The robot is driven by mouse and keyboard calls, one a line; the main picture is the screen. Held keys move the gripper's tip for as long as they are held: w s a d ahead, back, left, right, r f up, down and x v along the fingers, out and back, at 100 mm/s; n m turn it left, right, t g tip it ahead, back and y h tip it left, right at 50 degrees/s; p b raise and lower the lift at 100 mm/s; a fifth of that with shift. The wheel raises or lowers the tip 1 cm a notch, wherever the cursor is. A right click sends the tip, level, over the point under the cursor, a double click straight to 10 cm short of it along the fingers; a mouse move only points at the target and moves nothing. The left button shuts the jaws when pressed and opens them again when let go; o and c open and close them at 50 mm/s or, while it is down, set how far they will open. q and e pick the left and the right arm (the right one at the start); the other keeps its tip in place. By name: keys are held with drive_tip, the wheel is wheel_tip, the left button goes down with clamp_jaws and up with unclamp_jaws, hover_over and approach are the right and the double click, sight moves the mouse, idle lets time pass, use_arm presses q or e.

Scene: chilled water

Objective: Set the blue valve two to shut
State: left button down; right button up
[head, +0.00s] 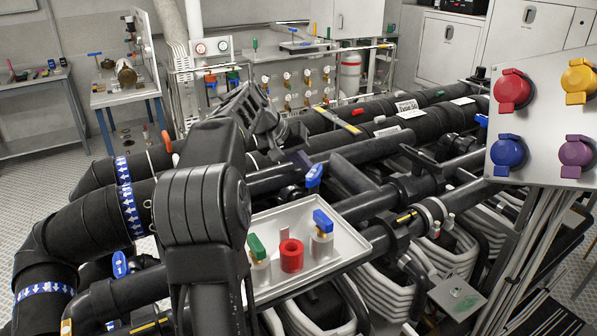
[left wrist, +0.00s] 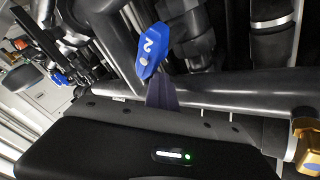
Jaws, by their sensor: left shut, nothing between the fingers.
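The blue valve two (head: 314,175) is a blue lever handle on the dark pipework near the middle of the head view. In the left wrist view the handle, marked with a white "2" (left wrist: 152,52), stands just beyond my fingertips. My left gripper (head: 301,160) is shut and empty, with its dark fingers right beside the handle. The fingers also show in the left wrist view (left wrist: 161,92), overlapping the handle's lower end. I cannot tell whether they touch it. The valve body under the handle is mostly hidden. My right gripper is not in view.
A white tray (head: 340,250) holds green, red and blue fittings in front of the valve. Another blue handle (head: 120,264) is at the left. A panel with coloured knobs (head: 540,65) stands at the right. Thick black pipes (head: 290,180) surround the valve closely.

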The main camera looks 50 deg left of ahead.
use_arm(q)
drive_tip(key=shift+r, duration=0.1)
idle(0.4)
drive_tip(key=v, duration=0.7)
drive_tip(key=shift+s+r+b, duration=0.2)
drive_tip(key=shift+r+b, duration=0.05)
drive_tip(key=shift+b, duration=0.15)
drive_tip(key=c, duration=2.2)
unclamp_jaws()
